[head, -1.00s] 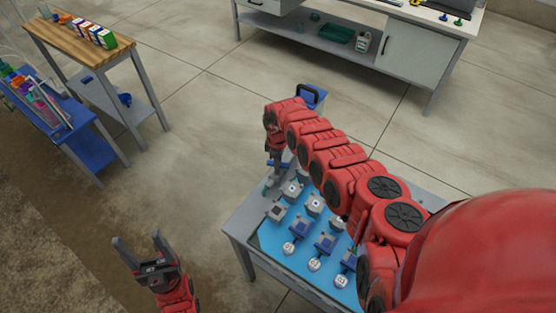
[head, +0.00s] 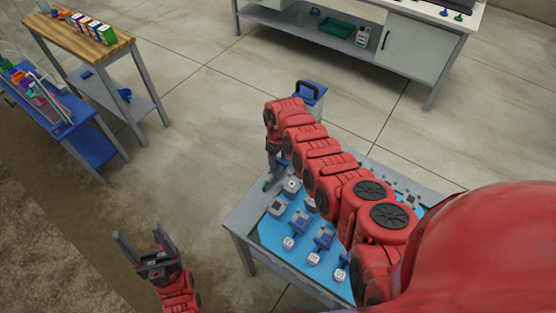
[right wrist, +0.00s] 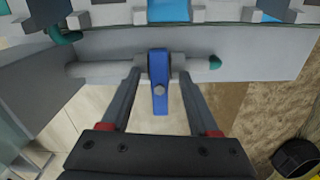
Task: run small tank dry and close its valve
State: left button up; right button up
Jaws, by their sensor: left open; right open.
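In the right wrist view a blue valve handle (right wrist: 159,95) sits on a grey pipe (right wrist: 105,68) with a green end piece. My right gripper (right wrist: 160,82) is open, with its fingers on either side of this handle; I cannot tell whether they touch it. In the head view my right gripper (head: 271,176) is at the left edge of the skid table (head: 238,222), partly hidden by my arm. My left gripper (head: 143,250) is open and empty, above the floor left of the table. No tank can be clearly identified as the small one.
Several grey and blue fittings with round white gauges (head: 313,258) stand on the table's blue top. A blue container (head: 312,92) with a black handle stands behind the table. A wooden-topped table (head: 75,45) and a white cabinet bench (head: 425,55) are farther off. Open floor lies between.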

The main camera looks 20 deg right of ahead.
notch_tip(320, 180, up, 10)
jog(key=p, duration=0.9)
jog(key=shift+r, duration=0.1)
